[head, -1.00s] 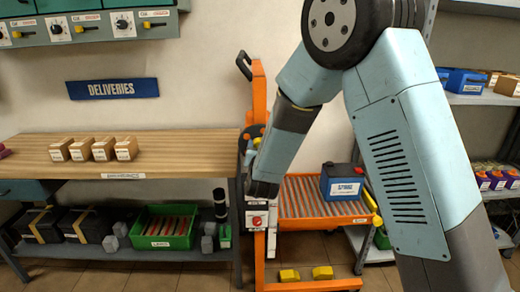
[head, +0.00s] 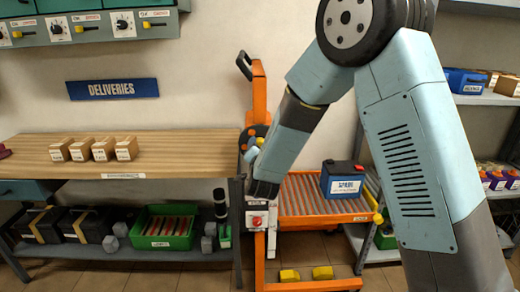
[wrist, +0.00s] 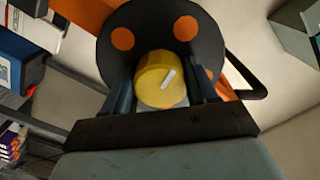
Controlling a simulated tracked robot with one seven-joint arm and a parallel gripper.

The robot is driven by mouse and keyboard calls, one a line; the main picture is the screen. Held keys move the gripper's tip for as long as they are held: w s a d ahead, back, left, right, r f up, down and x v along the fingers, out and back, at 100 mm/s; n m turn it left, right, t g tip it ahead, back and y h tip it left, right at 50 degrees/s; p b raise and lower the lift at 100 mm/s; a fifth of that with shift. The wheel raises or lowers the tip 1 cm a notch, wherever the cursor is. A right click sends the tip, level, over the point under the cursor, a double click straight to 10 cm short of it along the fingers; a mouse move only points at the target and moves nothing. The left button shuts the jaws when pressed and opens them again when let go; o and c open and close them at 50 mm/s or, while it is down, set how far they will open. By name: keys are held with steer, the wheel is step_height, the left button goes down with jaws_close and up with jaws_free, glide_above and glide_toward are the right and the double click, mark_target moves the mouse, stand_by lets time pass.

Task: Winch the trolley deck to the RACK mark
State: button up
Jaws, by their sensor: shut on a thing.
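The orange trolley (head: 259,95) stands at the right end of the workbench. Its roller deck (head: 300,219) sits low and carries a blue battery with a white label (head: 345,186). The winch wheel (wrist: 125,65) is a dark disc with orange round spots; it also shows on the mast in the head view (head: 260,131). My gripper (wrist: 163,82) is shut on the winch's yellow knob (wrist: 158,72), with one finger on each side. The knob has a white line on its face. My arm hides part of the mast, and I cannot make out a RACK mark.
The wooden bench (head: 190,150) with small boxes is left of the trolley. A green crate (head: 165,228) lies on its lower shelf. A metal shelf with a blue box (head: 465,82) stands right. Two yellow blocks (head: 322,272) lie low on the trolley's base.

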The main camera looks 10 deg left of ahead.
steer(key=shift+d+f, duration=0.15)
steer(key=shift+f, duration=0.05)
steer(key=o, duration=1)
steer(key=shift+r, duration=0.1)
steer(key=v, duration=1.3)
steer(key=shift+s, duration=0.35)
